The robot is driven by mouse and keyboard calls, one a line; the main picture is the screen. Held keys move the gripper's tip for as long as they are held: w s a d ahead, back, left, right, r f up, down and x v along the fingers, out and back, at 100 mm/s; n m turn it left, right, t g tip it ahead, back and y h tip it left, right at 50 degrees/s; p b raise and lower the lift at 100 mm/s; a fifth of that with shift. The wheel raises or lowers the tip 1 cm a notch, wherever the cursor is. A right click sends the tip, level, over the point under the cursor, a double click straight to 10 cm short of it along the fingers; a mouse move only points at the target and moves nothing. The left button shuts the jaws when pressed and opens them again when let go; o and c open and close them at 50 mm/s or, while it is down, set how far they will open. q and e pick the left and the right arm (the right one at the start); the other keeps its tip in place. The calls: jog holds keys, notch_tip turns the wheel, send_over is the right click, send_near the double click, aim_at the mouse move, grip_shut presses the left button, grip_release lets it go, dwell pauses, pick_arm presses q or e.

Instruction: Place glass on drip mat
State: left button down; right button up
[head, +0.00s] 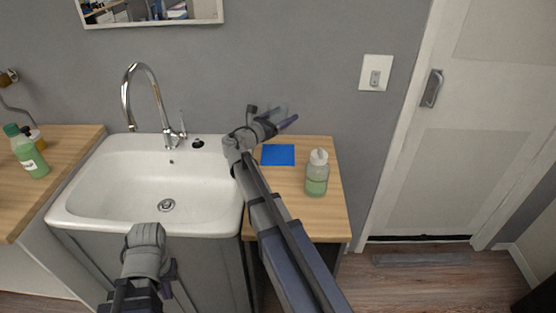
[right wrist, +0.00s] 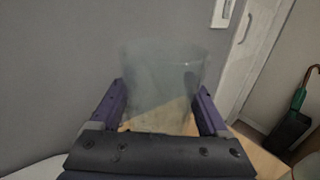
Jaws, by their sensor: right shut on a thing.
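My right gripper (head: 285,121) is shut on a clear glass (head: 274,112), which is faint against the grey wall. The glass fills the space between the two fingers in the right wrist view (right wrist: 160,85). The gripper holds it in the air, above and behind the blue drip mat (head: 278,155) in the head view. The mat lies flat and bare on the wooden counter right of the sink. My left gripper (head: 140,290) is low in front of the sink cabinet; its fingers cannot be made out.
A soap bottle with green liquid (head: 317,174) stands on the counter (head: 325,219), right of and nearer than the mat. The white sink (head: 130,185) with its tall tap (head: 142,85) is to the left. A green bottle (head: 32,155) stands on the left counter.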

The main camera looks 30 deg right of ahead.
jog(key=shift+f+b, duration=5.1)
jog(key=shift+f, duration=0.05)
jog(key=shift+r, duration=0.15)
jog(key=o, duration=1.1)
jog(key=shift+f, duration=0.2)
jog(key=o, duration=0.4)
jog(key=shift+c, duration=0.2)
jog(key=shift+r, duration=0.1)
jog(key=shift+r, duration=0.2)
jog(key=v, duration=1.2)
